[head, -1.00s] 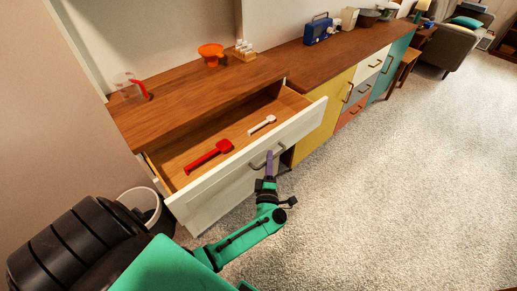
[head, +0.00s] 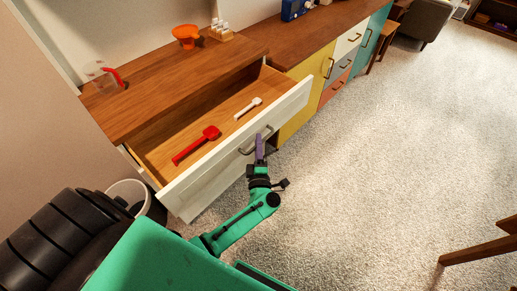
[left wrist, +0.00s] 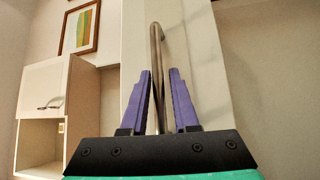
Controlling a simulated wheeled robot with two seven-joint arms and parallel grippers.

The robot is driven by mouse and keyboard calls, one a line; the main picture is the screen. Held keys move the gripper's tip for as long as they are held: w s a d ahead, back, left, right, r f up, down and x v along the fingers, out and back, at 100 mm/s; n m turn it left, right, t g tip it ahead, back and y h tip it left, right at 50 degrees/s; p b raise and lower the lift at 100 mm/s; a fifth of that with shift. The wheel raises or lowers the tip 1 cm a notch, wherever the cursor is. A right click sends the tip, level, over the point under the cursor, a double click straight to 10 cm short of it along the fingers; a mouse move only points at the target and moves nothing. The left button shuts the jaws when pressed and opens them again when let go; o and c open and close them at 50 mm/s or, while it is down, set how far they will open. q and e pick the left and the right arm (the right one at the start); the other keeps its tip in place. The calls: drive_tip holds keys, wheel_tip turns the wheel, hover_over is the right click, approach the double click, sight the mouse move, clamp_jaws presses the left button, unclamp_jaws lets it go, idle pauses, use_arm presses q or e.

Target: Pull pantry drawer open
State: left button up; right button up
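The white pantry drawer (head: 200,182) stands open under the wooden counter. Its metal handle (head: 247,151) is on the front panel; in the left wrist view the handle (left wrist: 157,45) passes between my two purple fingers. My left gripper (head: 260,146) is at the handle, and its fingers (left wrist: 159,90) stand close on both sides of the bar, seemingly closed on it. Whether both fingers touch it is hard to see. My right gripper is not in view.
A measuring cup (head: 103,79) and an orange item (head: 186,36) stand on the counter. A white bin (head: 128,191) is left of the drawer. Carpet on the right is mostly clear.

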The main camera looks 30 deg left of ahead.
use_arm(q)
drive_tip(key=b+v, duration=0.2)
drive_tip(key=v, duration=1.2)
drive_tip(key=shift+s, duration=0.25)
drive_tip(key=shift+d+f, duration=0.1)
drive_tip(key=shift+f, duration=0.05)
wheel_tip(320, 180, down, 20)
drive_tip(key=s+d+m+g+h, duration=0.2)
drive_tip(key=s+m+g+h, duration=0.15)
drive_tip(key=m+h, duration=1.05)
drive_tip(key=s+a+f+m+g+y, duration=0.2)
drive_tip(key=s+a+f+m+g, duration=0.3)
drive_tip(key=s+f, duration=0.3)
drive_tip(key=s+a+f+m+g+y, duration=0.2)
drive_tip(key=s+a+f+m+g, duration=0.3)
drive_tip(key=s, duration=0.9)
wheel_tip(320, 180, down, 4)
drive_tip(key=a+g, duration=0.2)
drive_tip(key=shift+s+a+m+g+y, duration=0.3)
drive_tip(key=shift+s+a+g+y, duration=0.05)
drive_tip(key=shift+y, duration=0.05)
